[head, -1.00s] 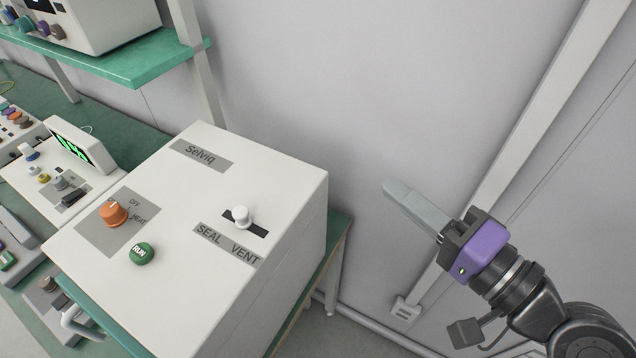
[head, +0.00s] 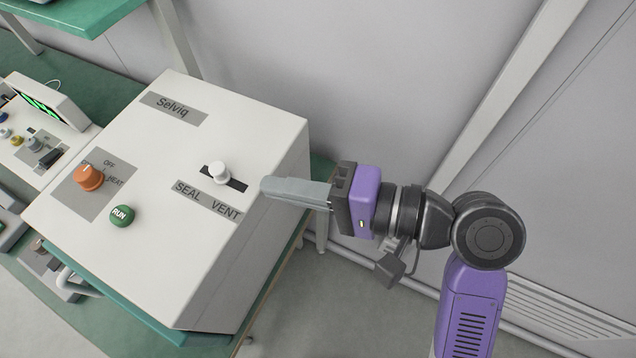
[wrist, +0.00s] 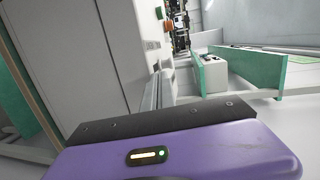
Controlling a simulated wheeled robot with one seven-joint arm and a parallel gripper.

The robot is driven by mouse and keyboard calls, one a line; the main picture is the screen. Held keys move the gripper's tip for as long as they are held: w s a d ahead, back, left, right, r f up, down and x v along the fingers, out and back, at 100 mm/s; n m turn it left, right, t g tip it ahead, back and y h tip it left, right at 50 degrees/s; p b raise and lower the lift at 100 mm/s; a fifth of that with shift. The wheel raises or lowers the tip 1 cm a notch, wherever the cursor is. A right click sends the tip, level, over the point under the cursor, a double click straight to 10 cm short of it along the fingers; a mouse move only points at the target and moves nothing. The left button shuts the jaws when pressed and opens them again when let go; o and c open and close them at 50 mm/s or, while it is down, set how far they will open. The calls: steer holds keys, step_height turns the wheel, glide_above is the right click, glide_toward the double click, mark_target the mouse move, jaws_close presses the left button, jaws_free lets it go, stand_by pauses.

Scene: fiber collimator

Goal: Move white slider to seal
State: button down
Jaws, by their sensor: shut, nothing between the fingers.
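The white slider (head: 219,172) is a round knob in a short dark slot on top of the white Selviq box (head: 160,128). It sits about mid-slot, with dark slot showing on both sides, more of it to the right. The SEAL label (head: 187,190) is below left of the slot and the VENT label (head: 226,212) below right. My gripper (head: 266,187), with grey fingers and a purple body, is shut and empty. Its tips point left, right of the slider and apart from it in the picture. In the wrist view the fingers (wrist: 158,92) show beside the box side; the slider cannot be made out.
An orange knob (head: 89,177) and a green RUN button (head: 122,214) are on the box's left part. A green shelf (head: 75,20) is above at the back left. The wall is behind. Open floor (head: 330,310) lies right of the box.

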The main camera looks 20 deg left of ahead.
mark_target(226, 170)
steer(key=shift+s+a+r+p, duration=0.1)
steer(key=shift+a+p, duration=0.2)
steer(key=shift+a, duration=1)
steer(key=shift+s+a+r+p, duration=0.1)
steer(key=shift+a+p, duration=0.2)
steer(key=shift+a, duration=0.95)
steer(key=shift+a, duration=0.1)
steer(key=shift+a+r+p, duration=0.1)
steer(key=shift+a+p, duration=0.4)
steer(key=shift+a, duration=0.55)
steer(key=shift+w+a, duration=0.1)
steer(key=shift+a, duration=0.25)
